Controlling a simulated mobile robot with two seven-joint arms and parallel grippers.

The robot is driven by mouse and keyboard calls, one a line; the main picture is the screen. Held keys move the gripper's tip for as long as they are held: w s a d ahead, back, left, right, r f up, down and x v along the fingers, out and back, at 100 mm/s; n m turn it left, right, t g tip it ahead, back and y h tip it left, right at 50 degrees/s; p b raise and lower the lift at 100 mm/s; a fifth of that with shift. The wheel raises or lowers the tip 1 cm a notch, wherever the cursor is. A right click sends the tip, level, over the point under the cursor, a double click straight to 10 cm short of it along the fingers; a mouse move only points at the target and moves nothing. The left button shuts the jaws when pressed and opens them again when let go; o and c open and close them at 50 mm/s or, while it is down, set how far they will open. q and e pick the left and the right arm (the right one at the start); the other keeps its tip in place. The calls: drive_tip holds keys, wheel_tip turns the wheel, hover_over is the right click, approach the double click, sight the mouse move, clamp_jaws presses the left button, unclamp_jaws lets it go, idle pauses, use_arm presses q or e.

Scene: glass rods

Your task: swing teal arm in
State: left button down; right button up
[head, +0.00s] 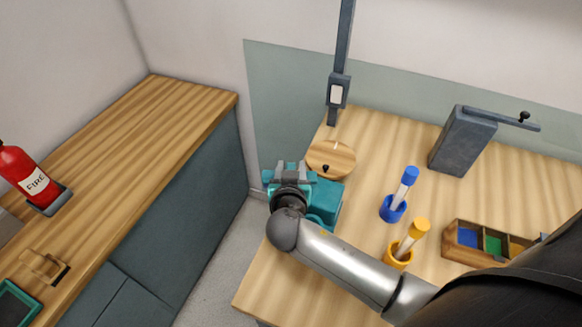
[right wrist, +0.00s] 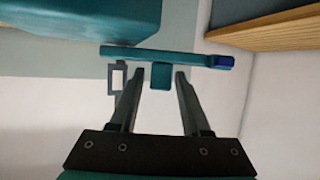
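The teal arm (right wrist: 190,58) is a flat teal bar in the right wrist view, with a dark blue end piece (right wrist: 223,62) and a short teal tab (right wrist: 161,76) on its near side. My right gripper (right wrist: 160,76) is open, with one finger on each side of the tab and a visible gap at both sides. In the head view my right gripper (head: 291,170) is above the teal block (head: 325,203) at the table's left edge and hides most of the teal arm. My left gripper is not in view.
A round wooden disc (head: 332,158) lies behind the gripper, near a dark post (head: 341,60). A blue holder (head: 392,210) and a yellow holder (head: 398,256) carry rods. A grey block with a bar (head: 462,142) and a compartment box (head: 470,257) are right. A floor gap separates the left counter.

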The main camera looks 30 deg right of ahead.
clamp_jaws()
idle(1.1)
